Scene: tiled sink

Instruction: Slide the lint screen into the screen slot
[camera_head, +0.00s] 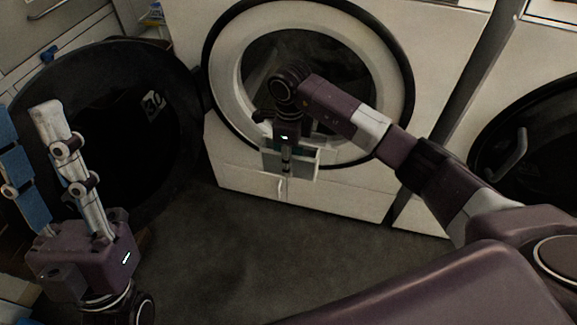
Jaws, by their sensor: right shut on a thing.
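The lint screen (307,166) is a small pale, framed panel at the lower front of the dryer's round door opening. My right gripper (287,160) points down and is shut on it, covering its middle. The screen overlaps the white front just below the opening; I cannot tell whether it touches it. The screen slot cannot be made out; the gripper and screen cover that area. My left gripper (27,118) is at the lower left, its fingers pointing up and spread apart, empty and far from the screen.
The white dryer (240,165) stands at the centre, its round opening showing a dark drum (335,60). A large dark round door (130,130) stands open on the left. Another machine with a dark door (545,145) is at the right. The grey floor (230,245) in front is clear.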

